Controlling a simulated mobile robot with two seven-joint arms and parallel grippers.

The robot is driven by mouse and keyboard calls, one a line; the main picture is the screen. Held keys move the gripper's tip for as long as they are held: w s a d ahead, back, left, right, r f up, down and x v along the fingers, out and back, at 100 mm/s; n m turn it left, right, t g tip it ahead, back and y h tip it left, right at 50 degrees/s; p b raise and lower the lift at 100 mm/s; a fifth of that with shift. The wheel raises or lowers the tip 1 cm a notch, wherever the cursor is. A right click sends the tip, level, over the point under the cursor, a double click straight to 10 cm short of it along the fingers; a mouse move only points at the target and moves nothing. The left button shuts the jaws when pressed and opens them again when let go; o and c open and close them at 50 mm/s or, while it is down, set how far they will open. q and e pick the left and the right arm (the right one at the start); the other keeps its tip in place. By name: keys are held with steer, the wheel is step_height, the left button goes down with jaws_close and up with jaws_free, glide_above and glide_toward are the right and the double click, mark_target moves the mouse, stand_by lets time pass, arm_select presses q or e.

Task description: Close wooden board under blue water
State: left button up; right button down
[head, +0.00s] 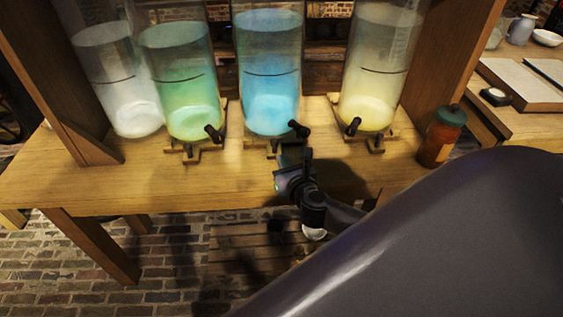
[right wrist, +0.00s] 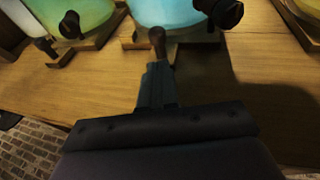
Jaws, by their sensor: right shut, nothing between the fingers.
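The jar of blue water (head: 268,72) stands on the table in the middle of the row, with a black tap at its lower right. Its lower part also shows in the right wrist view (right wrist: 165,12). The wooden board (head: 254,144) under it shows only in part at the jar's base. A brown knob (right wrist: 157,38) sticks out toward me at the board's front edge. My right gripper (head: 292,156) is shut and empty, just in front of the board. In the right wrist view its fingertips (right wrist: 157,68) are at the knob; I cannot tell whether they touch. My left gripper is out of view.
Jars of green (head: 183,85), yellow (head: 375,80) and pale (head: 117,85) liquid stand alongside, the green and yellow ones with boards and taps below. An amber bottle (head: 440,140) stands at the right table edge. The table front (head: 100,185) is clear at the left.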

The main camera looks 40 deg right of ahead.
steer(key=p+v, duration=0.1)
steer(key=v, duration=0.9)
steer(key=shift+s+a, duration=0.15)
steer(key=shift+s, duration=0.15)
steer(key=s+a+f+m+g+y+p, duration=0.2)
steer(key=s+a+m, duration=0.3)
steer(key=m, duration=1)
steer(key=s+a+f+m+g+y+p, duration=0.2)
steer(key=s+a+m, duration=0.4)
steer(key=m, duration=0.9)
steer(key=shift+s+a+f+m+y+p, duration=0.25)
steer(key=shift+s+f+y+p, duration=0.45)
steer(key=shift+y, duration=0.5)
